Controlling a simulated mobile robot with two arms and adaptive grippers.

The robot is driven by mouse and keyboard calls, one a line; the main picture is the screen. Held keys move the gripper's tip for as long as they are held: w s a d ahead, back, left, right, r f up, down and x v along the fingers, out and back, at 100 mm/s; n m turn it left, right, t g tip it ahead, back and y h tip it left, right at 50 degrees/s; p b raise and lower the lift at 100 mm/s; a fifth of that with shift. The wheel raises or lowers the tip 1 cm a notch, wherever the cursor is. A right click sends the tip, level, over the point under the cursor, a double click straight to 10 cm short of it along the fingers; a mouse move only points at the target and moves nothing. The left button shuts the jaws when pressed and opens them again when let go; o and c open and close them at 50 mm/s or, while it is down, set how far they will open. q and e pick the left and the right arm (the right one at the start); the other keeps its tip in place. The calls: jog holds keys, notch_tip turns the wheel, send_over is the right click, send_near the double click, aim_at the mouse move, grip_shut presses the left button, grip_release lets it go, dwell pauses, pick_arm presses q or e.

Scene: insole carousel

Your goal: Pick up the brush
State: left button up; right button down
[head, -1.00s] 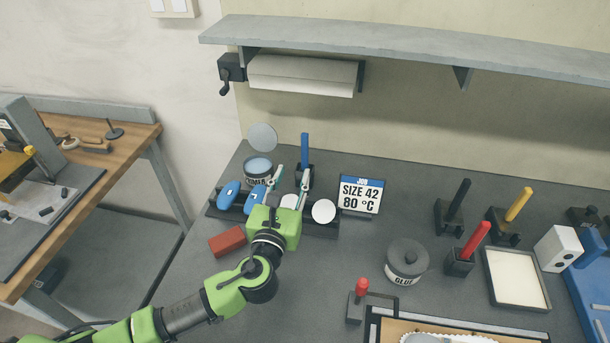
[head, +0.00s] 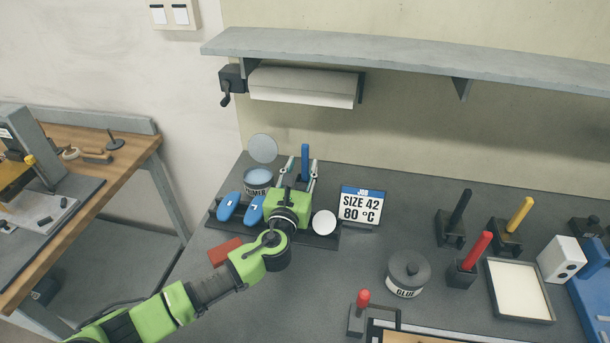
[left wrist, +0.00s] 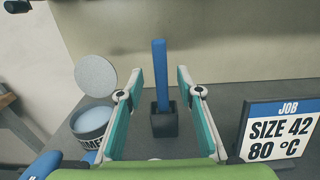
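The likely brush is the blue-handled tool (head: 305,158), which stands upright in a small black holder (left wrist: 164,124) near the back of the table. Its blue handle also shows in the left wrist view (left wrist: 159,72); any bristles are hidden in the holder. My left gripper (head: 301,170) is open, with a finger on either side of the handle in the picture. In the left wrist view the fingers (left wrist: 160,92) stand well apart, and neither appears to touch the handle. My right gripper is not in view.
An open primer tin (head: 258,184) with its round lid (head: 263,149) stands left of the left gripper. A job sign (head: 361,206) stands to the right. Blue insole-like pieces (head: 229,206) sit in a black rack in front. A glue pot (head: 407,273) is further right.

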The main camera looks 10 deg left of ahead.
aim_at(305, 159)
pick_arm(q)
jog(key=w, duration=0.4)
grip_shut()
jog(key=shift+r, duration=0.15)
